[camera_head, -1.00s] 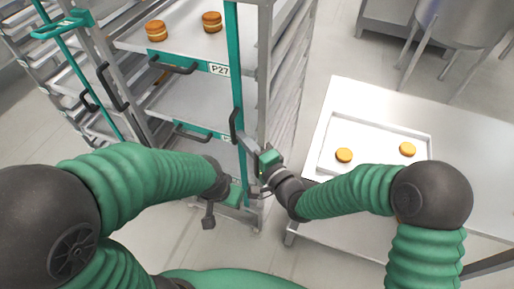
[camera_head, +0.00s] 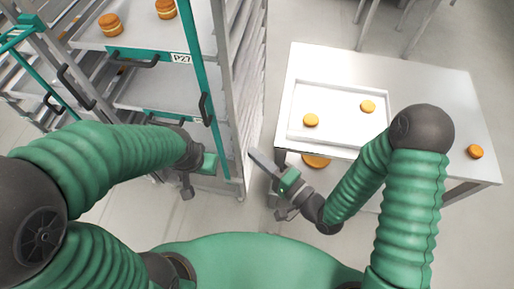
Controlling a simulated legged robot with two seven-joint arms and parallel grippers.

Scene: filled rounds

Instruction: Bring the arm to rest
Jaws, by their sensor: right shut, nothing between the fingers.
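My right gripper (camera_head: 256,154) is shut and empty. It hangs in front of the near left corner of the steel table (camera_head: 430,95), apart from the rack (camera_head: 240,100) and its black upright handle (camera_head: 204,108). My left gripper (camera_head: 208,163) is in front of the rack's lower part; its fingers are too unclear to tell open or shut. Two filled rounds, a left one (camera_head: 311,120) and a right one (camera_head: 368,106), lie in the white tray (camera_head: 340,90) on the table.
Two filled rounds (camera_head: 110,24) (camera_head: 166,9) sit on the rack's upper tray, labelled P27. Another round (camera_head: 475,151) lies at the table's right. One more (camera_head: 316,161) shows below the table's front edge, partly hidden.

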